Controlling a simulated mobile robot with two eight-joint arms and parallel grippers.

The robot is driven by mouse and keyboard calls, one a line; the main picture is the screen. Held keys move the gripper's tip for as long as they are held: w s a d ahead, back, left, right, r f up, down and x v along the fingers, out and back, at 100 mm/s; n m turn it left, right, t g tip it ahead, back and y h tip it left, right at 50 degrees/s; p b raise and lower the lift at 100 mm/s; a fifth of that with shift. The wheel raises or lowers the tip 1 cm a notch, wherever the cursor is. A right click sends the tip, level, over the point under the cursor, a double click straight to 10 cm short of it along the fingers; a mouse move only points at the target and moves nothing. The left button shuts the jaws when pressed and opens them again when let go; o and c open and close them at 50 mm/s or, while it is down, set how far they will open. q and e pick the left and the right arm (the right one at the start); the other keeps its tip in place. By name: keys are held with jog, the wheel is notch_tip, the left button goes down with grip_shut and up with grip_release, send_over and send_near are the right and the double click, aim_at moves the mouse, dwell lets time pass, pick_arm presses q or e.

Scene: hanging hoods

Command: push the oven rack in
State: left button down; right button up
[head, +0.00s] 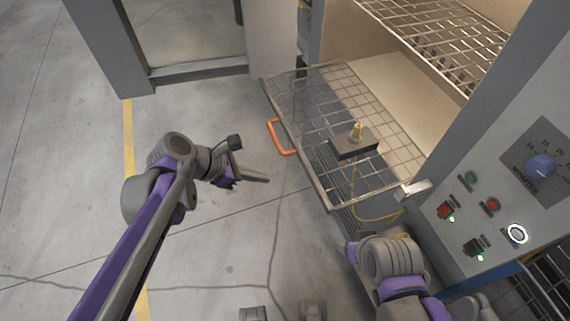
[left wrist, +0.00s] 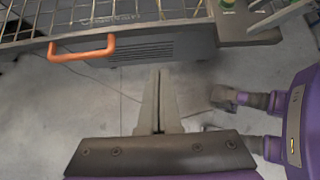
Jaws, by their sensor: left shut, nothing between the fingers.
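The wire oven rack (head: 309,112) sticks out of the oven opening, with an orange handle (head: 281,137) on its front edge. The handle also shows at upper left in the left wrist view (left wrist: 82,50). My left gripper (head: 265,180) is shut and empty, a little in front of the rack and near the handle, touching neither. In the left wrist view its fingers (left wrist: 159,74) lie together, to the right of the handle. A dark block with a brass fitting (head: 353,144) is on the rack. My right arm is at lower right, but its fingers cannot be made out.
An open oven door (head: 110,45) stands at upper left. Another wire rack (head: 440,40) is higher inside the oven. A control panel (head: 500,210) with a knob and buttons is on the right. A yellow cable (head: 376,218) hangs below the rack. The floor at left is clear.

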aim_at(389, 150)
pick_arm(q)
jog(key=d+r+b+x, duration=0.1)
jog(key=d+r+x, duration=0.1)
jog(key=x, duration=1)
jog(key=shift+d+f, duration=0.15)
jog(key=shift+w+d, duration=0.1)
jog(key=shift+w, duration=0.1)
jog(key=w+d, duration=0.2)
jog(key=d, duration=0.6)
jog(key=w+d, duration=0.3)
jog(key=d, duration=0.6)
jog(key=w+d, duration=0.3)
jog(key=d, duration=0.5)
jog(key=shift+w+d, duration=0.1)
jog(key=shift+d, duration=0.25)
